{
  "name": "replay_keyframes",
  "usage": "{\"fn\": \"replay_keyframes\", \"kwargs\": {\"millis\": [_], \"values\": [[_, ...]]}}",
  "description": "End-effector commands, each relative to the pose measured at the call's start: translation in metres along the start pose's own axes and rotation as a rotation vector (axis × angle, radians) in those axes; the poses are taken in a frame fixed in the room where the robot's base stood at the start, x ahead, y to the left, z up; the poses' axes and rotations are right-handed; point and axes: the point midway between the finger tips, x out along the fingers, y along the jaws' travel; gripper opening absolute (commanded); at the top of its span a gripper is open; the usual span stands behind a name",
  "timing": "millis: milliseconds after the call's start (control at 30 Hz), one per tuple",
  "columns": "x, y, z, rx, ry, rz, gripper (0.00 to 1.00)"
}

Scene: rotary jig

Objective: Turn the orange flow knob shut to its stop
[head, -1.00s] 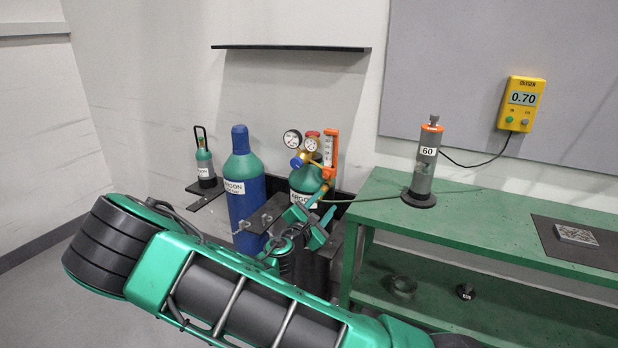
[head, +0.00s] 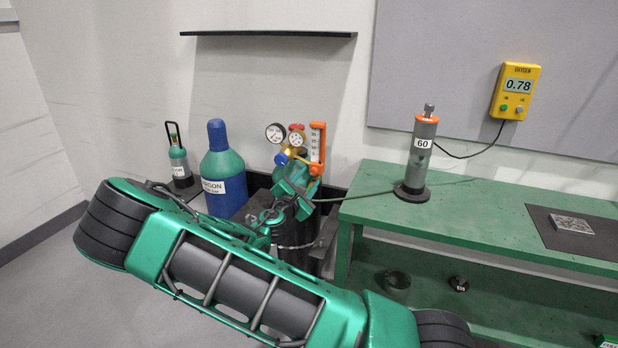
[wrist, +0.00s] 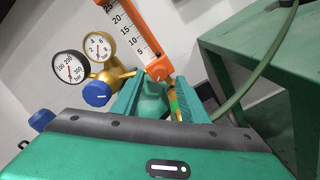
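The orange flowmeter (head: 317,145) with its white scale stands beside the gauges on the argon cylinder; it is large in the wrist view (wrist: 140,30). The orange flow knob (wrist: 159,68) is at its lower end, just beyond and between my fingertips in the wrist view. My gripper (wrist: 160,77) is open, with one teal finger on each side of the knob's line. I cannot tell whether either finger touches it. In the head view my gripper (head: 298,188) is just below the flowmeter and hides much of the cylinder's top.
Brass regulator with two gauges (wrist: 85,55) and a blue knob (wrist: 97,93) lies close left of my fingers. A hose (wrist: 265,60) runs to the right, near the green bench (wrist: 250,40). A blue-topped argon cylinder (head: 222,170) stands left. A yellow oxygen meter (head: 515,91) reads 0.78.

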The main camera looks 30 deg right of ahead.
Motion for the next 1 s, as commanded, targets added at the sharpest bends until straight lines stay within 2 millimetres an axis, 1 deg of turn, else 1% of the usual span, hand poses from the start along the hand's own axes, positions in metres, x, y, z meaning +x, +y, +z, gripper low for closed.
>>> {"fn": "replay_keyframes", "kwargs": {"millis": [33,100,233,400,600,633,667,700,800,1000], "values": [[0.008,0.000,0.000,0.000,-0.001,0.000,0.40],[0.016,0.000,0.000,-0.001,0.000,0.001,0.40],[0.027,0.000,-0.001,0.000,0.000,0.001,0.40],[0.033,0.000,0.000,-0.001,0.001,0.001,0.40],[0.033,0.000,0.000,-0.001,0.001,0.001,0.40],[0.033,0.000,0.000,-0.001,0.001,0.001,0.38],[0.033,0.000,0.000,-0.001,0.001,0.001,0.30],[0.033,0.000,0.000,-0.001,0.001,0.001,0.21],[0.033,0.000,0.000,-0.001,0.001,0.001,0.00],[0.033,0.000,0.000,0.005,0.001,0.001,0.00]]}}
